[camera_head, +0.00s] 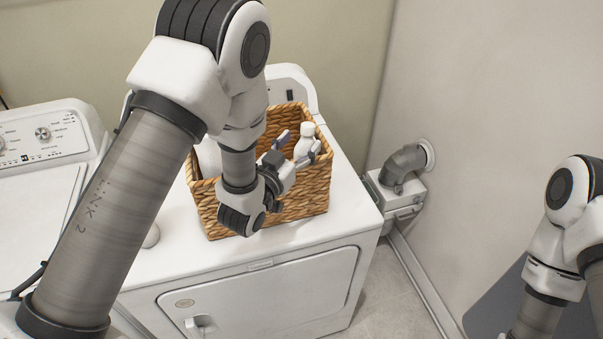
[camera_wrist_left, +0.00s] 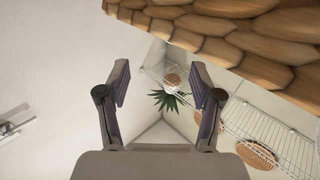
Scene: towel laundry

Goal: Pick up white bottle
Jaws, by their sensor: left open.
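A white bottle (camera_head: 306,138) with a narrower cap stands in a woven wicker basket (camera_head: 305,205), near its back right. The basket sits on the white dryer. My left gripper (camera_head: 299,147) reaches over the basket, its fingers spread close to the bottle; I cannot tell whether they touch it. In the left wrist view the left gripper (camera_wrist_left: 161,84) is open, and no bottle shows between its fingers. The weave of the basket (camera_wrist_left: 230,25) fills the top right there. My left arm hides part of the basket. My right gripper is out of view.
A white dryer (camera_head: 340,240) stands beside a white washer (camera_head: 30,200). A small white round thing (camera_head: 151,236) lies left of the basket. A grey vent pipe (camera_head: 402,165) is at the wall. The left wrist view shows a plant (camera_wrist_left: 170,101) and a wire shelf (camera_wrist_left: 265,130).

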